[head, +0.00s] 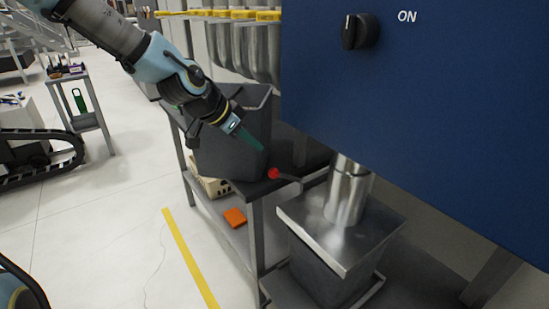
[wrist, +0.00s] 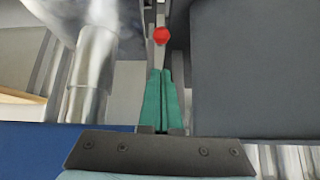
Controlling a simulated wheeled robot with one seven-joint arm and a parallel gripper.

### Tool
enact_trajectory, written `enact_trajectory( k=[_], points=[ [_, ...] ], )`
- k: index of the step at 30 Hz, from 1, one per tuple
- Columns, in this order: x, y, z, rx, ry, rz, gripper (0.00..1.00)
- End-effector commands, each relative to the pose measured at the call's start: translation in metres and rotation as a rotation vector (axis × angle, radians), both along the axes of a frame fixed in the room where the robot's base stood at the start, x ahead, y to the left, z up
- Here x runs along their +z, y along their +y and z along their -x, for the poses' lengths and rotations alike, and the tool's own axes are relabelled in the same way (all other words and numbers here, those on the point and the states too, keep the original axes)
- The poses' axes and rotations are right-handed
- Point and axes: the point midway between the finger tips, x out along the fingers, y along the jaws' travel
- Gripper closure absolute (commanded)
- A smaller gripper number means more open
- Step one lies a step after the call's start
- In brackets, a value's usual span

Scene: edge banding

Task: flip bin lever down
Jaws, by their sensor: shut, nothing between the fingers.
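The bin lever, a thin metal bar with a red knob (head: 273,173), sticks out by the edge of the stand, between the open dark bin and the lidded bin. The red knob also shows in the wrist view (wrist: 161,35), just beyond my fingertips. My gripper (head: 260,147) has green fingers pressed together and empty. It points down toward the knob, a little above and left of it in the head view. In the wrist view my gripper (wrist: 162,72) ends close to the knob, with a small gap showing. I cannot tell the exact depth between them.
The open dark bin (head: 225,150) stands right behind my gripper. The lidded bin (head: 335,235) sits below a metal pipe (head: 348,190). A blue machine panel (head: 430,100) with a black knob fills the right. An orange object (head: 235,217) lies on the lower shelf.

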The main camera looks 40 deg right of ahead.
Motion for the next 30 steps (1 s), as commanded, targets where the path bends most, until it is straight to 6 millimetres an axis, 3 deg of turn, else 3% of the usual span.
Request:
enact_trajectory(
  k=[8, 21, 30],
  points=[
    [-0.008, -0.007, 0.001, -0.001, 0.002, 0.000, 1.00],
    [-0.058, -0.048, 0.003, -0.001, 0.003, -0.003, 1.00],
    [-0.076, -0.064, 0.002, 0.002, 0.001, -0.002, 1.00]
  ],
)
